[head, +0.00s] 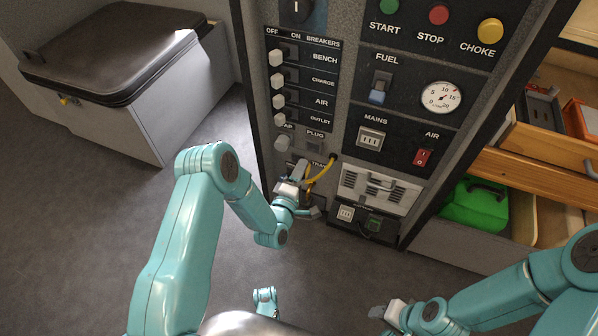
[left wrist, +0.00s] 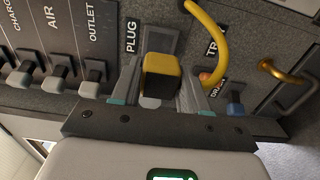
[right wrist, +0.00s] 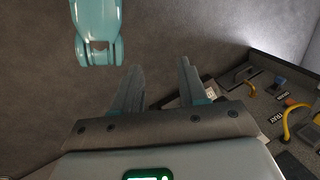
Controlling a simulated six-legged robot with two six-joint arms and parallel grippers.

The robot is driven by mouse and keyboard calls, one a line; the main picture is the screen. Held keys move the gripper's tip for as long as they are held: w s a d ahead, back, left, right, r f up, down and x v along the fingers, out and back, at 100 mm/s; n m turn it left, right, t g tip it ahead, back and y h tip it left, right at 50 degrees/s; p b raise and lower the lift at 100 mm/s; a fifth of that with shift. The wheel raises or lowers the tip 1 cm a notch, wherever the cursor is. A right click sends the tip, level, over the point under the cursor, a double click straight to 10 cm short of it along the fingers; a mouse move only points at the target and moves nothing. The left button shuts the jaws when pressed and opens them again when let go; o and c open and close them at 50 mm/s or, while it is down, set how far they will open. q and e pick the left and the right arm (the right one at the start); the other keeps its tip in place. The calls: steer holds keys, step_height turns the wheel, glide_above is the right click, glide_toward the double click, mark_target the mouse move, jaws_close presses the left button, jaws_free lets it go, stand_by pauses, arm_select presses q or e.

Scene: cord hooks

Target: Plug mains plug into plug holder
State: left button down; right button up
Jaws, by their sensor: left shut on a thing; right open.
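The mains plug (left wrist: 161,76), a block with a yellow top and dark sides, is between the fingers of my left gripper (left wrist: 160,90), which is shut on it. In the head view my left gripper (head: 300,180) is low at the panel, and the plug is hard to make out there. The plug holder (left wrist: 163,40) is a grey square beside the PLUG label, just beyond the plug in the left wrist view; it also shows in the head view (head: 314,146). I cannot tell whether plug and holder touch. My right gripper (right wrist: 158,82) is open and empty.
A yellow cord (head: 321,174) loops beside my left gripper, close to its finger. Breaker switches (head: 279,101) line the panel's left. A vented box (head: 380,187) lies right of the gripper. A dark-topped bench (head: 112,45) stands left. Grey floor is open in front.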

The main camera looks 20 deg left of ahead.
mark_target(313, 148)
arm_select(q)
steer(key=shift+w+d+b, duration=0.1)
steer(key=shift+w+b, duration=0.55)
steer(key=shift+w, duration=1.05)
steer(key=shift+w+b, duration=0.35)
steer(key=shift+w, duration=0.85)
arm_select(e)
steer(key=shift+w+d+f, duration=0.2)
steer(key=shift+w+f, duration=0.15)
steer(key=shift+f, duration=0.2)
steer(key=shift+w+d+f, duration=0.15)
steer(key=shift+w+f, duration=0.2)
steer(key=shift+f, duration=0.15)
arm_select(q)
steer(key=shift+b, duration=0.6)
arm_select(e)
steer(key=shift+f, duration=0.6)
arm_select(q)
steer(key=shift+w+b, duration=0.5)
steer(key=shift+w, duration=0.1)
arm_select(e)
steer(key=shift+f, duration=0.5)
arm_select(q)
steer(key=shift+c, duration=2.4)
jaws_free()
steer(key=shift+s, duration=0.15)
arm_select(e)
steer(key=shift+s, duration=0.15)
